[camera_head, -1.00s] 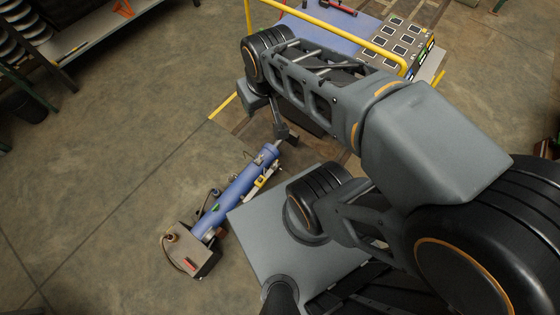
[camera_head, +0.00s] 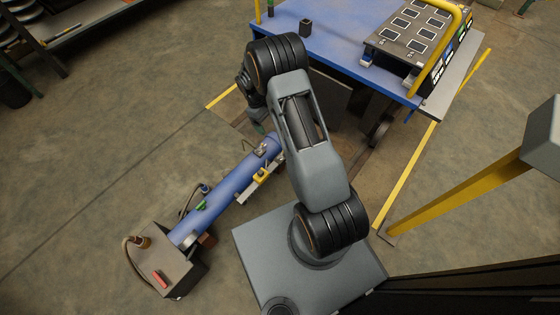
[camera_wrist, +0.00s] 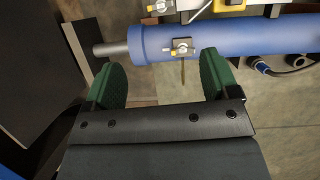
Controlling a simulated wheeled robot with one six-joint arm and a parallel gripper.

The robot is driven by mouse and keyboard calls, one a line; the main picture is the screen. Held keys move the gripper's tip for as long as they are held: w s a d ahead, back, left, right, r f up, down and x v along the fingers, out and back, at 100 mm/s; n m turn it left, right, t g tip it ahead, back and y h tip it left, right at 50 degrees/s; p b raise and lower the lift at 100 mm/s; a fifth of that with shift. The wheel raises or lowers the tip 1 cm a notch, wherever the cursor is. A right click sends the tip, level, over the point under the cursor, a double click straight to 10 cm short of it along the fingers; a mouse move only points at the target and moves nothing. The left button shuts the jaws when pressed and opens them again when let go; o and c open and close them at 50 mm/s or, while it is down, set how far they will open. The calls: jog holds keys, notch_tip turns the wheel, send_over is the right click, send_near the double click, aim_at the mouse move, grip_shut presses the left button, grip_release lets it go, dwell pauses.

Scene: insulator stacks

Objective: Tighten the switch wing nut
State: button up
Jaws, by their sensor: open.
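A long blue cylinder (camera_head: 237,179) lies at a slant on the floor side in the head view, and its end crosses the top of the wrist view (camera_wrist: 240,38). A small metal fitting with a yellow tip (camera_wrist: 180,47) sits on the cylinder; it may be the wing nut, but I cannot tell. It also shows small in the head view (camera_head: 261,149). My gripper (camera_wrist: 160,72) is open, with two green fingers apart and nothing between them. The fitting lies just beyond the fingertips, ahead of the gap. In the head view the gripper end is partly hidden by my arm.
A box with a red part (camera_head: 160,280) stands at the cylinder's lower end. A bracket with a yellow block (camera_head: 261,175) runs along its side. A blue cart (camera_head: 330,45) with a panel box (camera_head: 415,35) stands behind.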

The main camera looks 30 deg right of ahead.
jog(key=b, duration=0.1)
send_near(281, 156)
jog(key=shift+n+g, duration=0.3)
jog(key=b+x, duration=0.1)
jog(key=x, duration=0.2)
jog(key=b+x, duration=0.2)
jog(key=w+b+x, duration=0.1)
jog(key=x, duration=0.2)
jog(key=shift+s+d+f+b, duration=0.15)
jog(key=shift+f+b, duration=0.15)
jog(key=shift+f, duration=0.15)
jog(key=c, duration=0.9)
